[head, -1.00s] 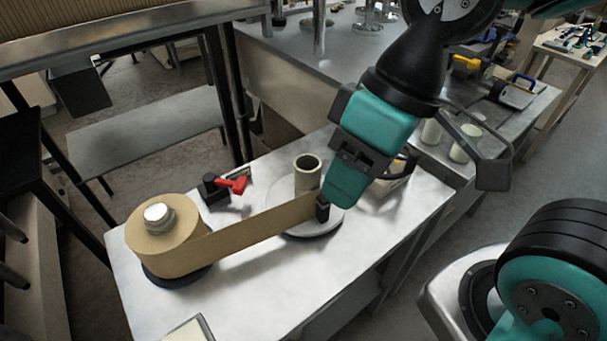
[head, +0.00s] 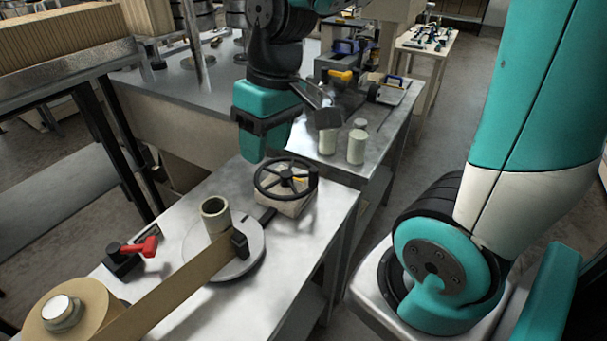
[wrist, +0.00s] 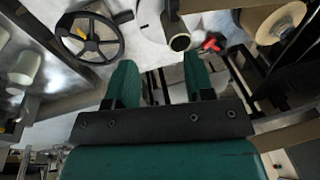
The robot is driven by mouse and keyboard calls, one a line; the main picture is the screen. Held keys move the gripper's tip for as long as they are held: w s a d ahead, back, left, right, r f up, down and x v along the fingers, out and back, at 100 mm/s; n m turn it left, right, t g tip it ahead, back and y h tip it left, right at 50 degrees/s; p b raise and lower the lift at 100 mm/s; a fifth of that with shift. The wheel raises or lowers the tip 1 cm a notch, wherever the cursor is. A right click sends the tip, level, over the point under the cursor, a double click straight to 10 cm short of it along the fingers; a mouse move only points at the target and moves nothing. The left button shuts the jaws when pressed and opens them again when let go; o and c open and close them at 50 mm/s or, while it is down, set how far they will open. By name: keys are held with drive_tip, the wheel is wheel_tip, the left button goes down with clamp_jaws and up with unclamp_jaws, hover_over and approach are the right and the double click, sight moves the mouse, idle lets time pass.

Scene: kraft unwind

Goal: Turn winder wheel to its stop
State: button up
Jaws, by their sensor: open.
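The winder wheel (head: 286,179) is a black spoked handwheel on a pale block at the right end of the bench. A yellow mark shows on it. It also shows at the upper left of the wrist view (wrist: 90,38). My gripper (wrist: 158,75) is open and empty, with two teal fingers apart. In the head view my gripper (head: 258,150) hangs just behind and left of the wheel, not seen touching it. A kraft paper strip (head: 175,290) runs from the roll (head: 68,312) to a pale core (head: 216,217) on a round plate, with a black clip (head: 240,244) on the strip.
A red-handled lever on a black block (head: 135,256) stands left of the plate. Pale cylinders (head: 356,146) and tools stand on the bench behind the wheel. The bench (head: 290,250) is bare in front of the wheel.

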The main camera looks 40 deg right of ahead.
sight(313, 169)
drive_tip(key=w+d+f+m+h+p, duration=0.1)
drive_tip(key=w+d+m, duration=0.1)
drive_tip(key=d, duration=0.6)
drive_tip(key=w+d+m+h, duration=0.1)
drive_tip(key=w+d+m, duration=0.2)
drive_tip(key=d, duration=0.4)
drive_tip(key=shift+g, duration=0.4)
drive_tip(key=f, duration=1.7)
drive_tip(key=shift+s+f+p, duration=0.25)
drive_tip(key=shift+p, duration=0.1)
drive_tip(key=shift+c, duration=0.3)
clamp_jaws()
